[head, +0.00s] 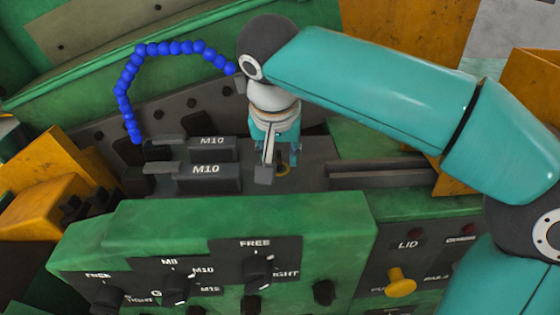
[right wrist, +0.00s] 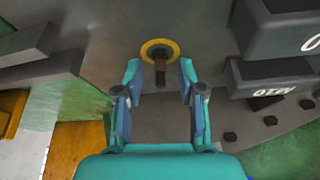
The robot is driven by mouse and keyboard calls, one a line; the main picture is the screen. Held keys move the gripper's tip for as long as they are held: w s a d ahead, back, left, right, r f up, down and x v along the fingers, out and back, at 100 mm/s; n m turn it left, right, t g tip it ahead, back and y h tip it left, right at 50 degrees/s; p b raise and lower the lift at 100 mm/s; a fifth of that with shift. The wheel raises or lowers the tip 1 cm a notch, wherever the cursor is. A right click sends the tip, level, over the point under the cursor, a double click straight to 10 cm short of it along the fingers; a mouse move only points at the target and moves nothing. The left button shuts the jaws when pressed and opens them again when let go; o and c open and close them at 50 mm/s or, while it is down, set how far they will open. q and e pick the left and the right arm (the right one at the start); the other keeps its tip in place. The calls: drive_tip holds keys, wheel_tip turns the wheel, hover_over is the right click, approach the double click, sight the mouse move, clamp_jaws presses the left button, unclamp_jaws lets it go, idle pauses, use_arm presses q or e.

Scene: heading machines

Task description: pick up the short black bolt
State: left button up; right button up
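A short dark bolt (right wrist: 160,72) shows in the right wrist view, with one end at a yellow ring (right wrist: 160,47) on the dark machine bed. In the head view, the yellow ring (head: 284,169) is partly hidden by my right gripper (head: 278,168), and I cannot make out the bolt there. My right gripper (right wrist: 160,78) is open in the right wrist view, its fingers on either side of the bolt with a gap on each side. I cannot tell the height of its fingertips over the bed. My left gripper is not in view.
A green control panel (head: 220,225) with knobs lies in front. A dark rail (head: 380,173) runs to the right.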

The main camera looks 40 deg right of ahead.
drive_tip(key=shift+f, duration=0.15)
clamp_jaws()
idle(0.4)
